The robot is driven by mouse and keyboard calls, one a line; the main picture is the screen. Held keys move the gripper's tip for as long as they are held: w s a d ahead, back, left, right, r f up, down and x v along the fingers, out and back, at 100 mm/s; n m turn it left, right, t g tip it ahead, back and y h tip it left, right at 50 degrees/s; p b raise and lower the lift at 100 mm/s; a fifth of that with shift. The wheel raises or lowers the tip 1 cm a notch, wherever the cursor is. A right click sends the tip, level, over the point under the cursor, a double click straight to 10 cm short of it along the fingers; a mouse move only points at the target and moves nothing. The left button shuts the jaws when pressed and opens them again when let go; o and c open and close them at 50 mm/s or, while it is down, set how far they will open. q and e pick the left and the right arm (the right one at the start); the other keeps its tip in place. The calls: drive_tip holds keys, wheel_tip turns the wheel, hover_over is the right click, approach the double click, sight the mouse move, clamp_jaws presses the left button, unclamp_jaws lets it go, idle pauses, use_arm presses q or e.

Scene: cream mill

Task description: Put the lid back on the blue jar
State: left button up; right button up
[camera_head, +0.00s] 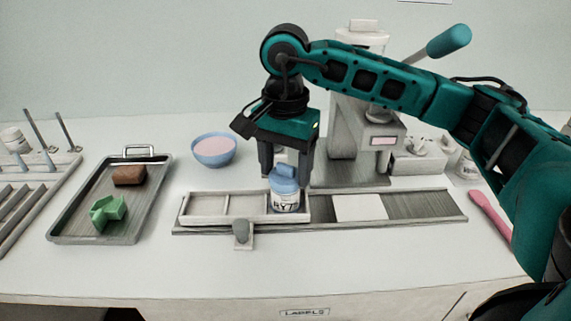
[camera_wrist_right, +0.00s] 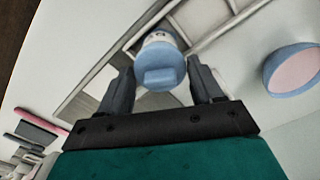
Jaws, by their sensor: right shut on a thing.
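The jar (camera_head: 287,202) is white with dark lettering and stands at the right end of the pale compartment tray. The blue lid (camera_head: 284,180), with a raised block-shaped grip, is at the jar's mouth; I cannot tell whether it is fully seated. My right gripper (camera_head: 286,172) points down over the jar, its fingers on either side of the lid, shut on it. In the right wrist view the lid (camera_wrist_right: 158,72) shows between the two fingers, with part of the white jar behind it. My left gripper is not in view.
The compartment tray (camera_head: 204,220) sits on a grey rail (camera_head: 420,208). A blue bowl (camera_head: 213,160) of pink cream stands behind it. A metal tray (camera_head: 70,226) with brown and green blocks is left. The white machine (camera_head: 350,110) stands behind right. The front counter is clear.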

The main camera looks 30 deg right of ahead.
idle(0.4)
drive_tip(key=o, duration=1.1)
drive_tip(key=shift+o, duration=0.4)
drive_tip(key=shift+r+p, duration=0.4)
drive_tip(key=shift+r, duration=0.15)
drive_tip(key=shift+r+p, duration=1.05)
drive_tip(key=shift+r, duration=0.65)
